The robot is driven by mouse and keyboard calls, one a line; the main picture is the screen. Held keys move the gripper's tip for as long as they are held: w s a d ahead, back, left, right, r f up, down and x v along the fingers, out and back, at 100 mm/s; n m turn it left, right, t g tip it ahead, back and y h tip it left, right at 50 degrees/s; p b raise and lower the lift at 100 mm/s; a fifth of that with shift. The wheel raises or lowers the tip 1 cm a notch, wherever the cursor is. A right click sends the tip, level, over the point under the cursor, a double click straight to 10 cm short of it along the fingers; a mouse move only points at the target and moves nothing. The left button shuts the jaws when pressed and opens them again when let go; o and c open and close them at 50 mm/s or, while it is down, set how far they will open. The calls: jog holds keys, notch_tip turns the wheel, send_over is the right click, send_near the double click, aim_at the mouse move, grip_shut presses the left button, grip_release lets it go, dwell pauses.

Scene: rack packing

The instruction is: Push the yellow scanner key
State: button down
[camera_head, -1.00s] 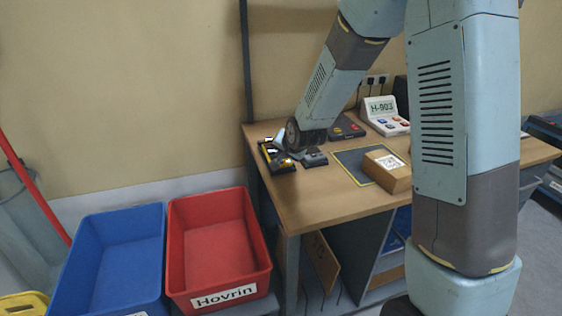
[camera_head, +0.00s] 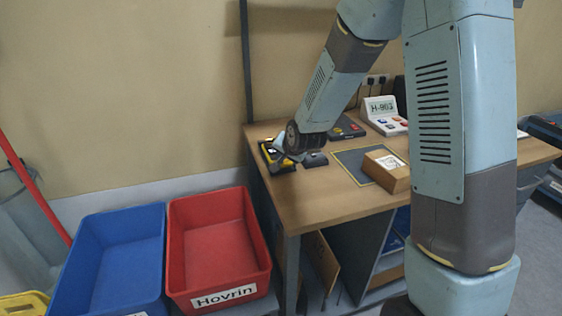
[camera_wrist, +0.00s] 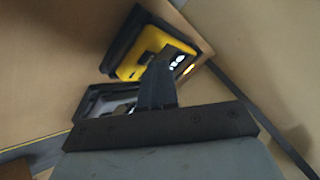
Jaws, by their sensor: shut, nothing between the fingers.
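The scanner, a yellow and black device (camera_head: 271,153), lies at the left end of the wooden table. In the wrist view its yellow body (camera_wrist: 143,50) fills the top middle, with small bright spots on its right part. I cannot make out a separate yellow key. My gripper (camera_wrist: 157,84) is shut and empty. Its fingers overlap the scanner's lower right part in the wrist view. In the head view my gripper (camera_head: 288,151) is right over the scanner, partly hiding it. Whether the fingertips touch it I cannot tell.
A small dark device (camera_head: 315,159) sits just right of the scanner. A display unit (camera_head: 384,112) reading H-903 stands behind. Red (camera_head: 215,205) and blue (camera_head: 112,215) bins are left of the table.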

aim_at(282, 164)
jog(key=shift+r, duration=0.45)
jog(key=shift+r, duration=0.1)
jog(key=shift+r, duration=2.95)
